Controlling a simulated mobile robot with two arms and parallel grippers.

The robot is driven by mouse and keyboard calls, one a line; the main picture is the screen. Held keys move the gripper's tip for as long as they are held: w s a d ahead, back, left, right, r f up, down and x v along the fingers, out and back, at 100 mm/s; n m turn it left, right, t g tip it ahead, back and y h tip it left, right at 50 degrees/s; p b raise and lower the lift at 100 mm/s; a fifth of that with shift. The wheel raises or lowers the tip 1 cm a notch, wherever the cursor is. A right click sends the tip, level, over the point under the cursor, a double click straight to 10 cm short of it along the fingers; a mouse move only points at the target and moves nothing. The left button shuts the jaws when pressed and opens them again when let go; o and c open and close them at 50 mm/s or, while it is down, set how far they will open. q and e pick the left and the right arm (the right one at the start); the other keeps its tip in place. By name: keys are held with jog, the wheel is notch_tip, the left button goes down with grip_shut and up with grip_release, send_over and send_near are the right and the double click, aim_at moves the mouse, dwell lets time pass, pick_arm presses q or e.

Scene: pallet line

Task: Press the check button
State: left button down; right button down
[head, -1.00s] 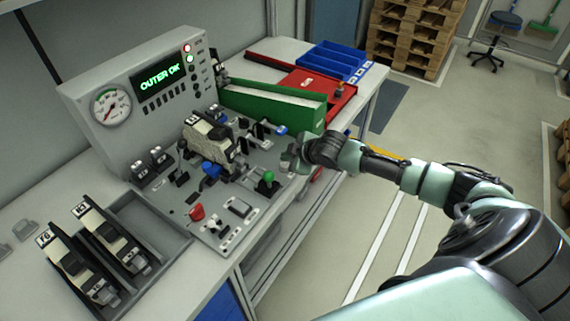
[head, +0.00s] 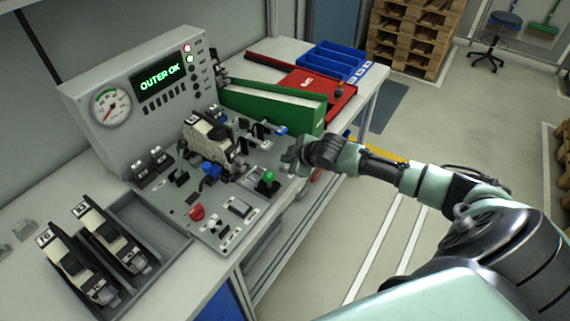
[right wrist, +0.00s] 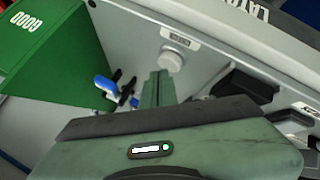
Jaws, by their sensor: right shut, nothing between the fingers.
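A round white button (right wrist: 171,61) with a small label plate beside it shows in the right wrist view; the label is too small to read. My right gripper (right wrist: 158,84) is shut and empty. Its fingertips are right in front of the button, overlapping its near edge; I cannot tell whether they touch. In the head view my right gripper (head: 291,161) is over the right edge of the grey control panel (head: 266,219) and hides the button. My left gripper is not in view.
A black and beige unit sits in the panel's fixture (head: 209,136). A green box (head: 272,105), red tray (head: 336,97) and blue bin (head: 334,62) lie behind. A green knob (head: 268,177) and red button (head: 197,211) are nearby. A grey tray (head: 178,246) holds two similar units.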

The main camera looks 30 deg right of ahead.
aim_at(287, 166)
jog(key=shift+f, duration=0.6)
dwell(0.4)
jog(key=shift+r, duration=0.1)
jog(key=shift+r+p, duration=0.8)
jog(key=shift+r, duration=0.1)
notch_tip(287, 166, up, 5)
jog(key=p, duration=0.5)
dwell(0.3)
dwell(0.5)
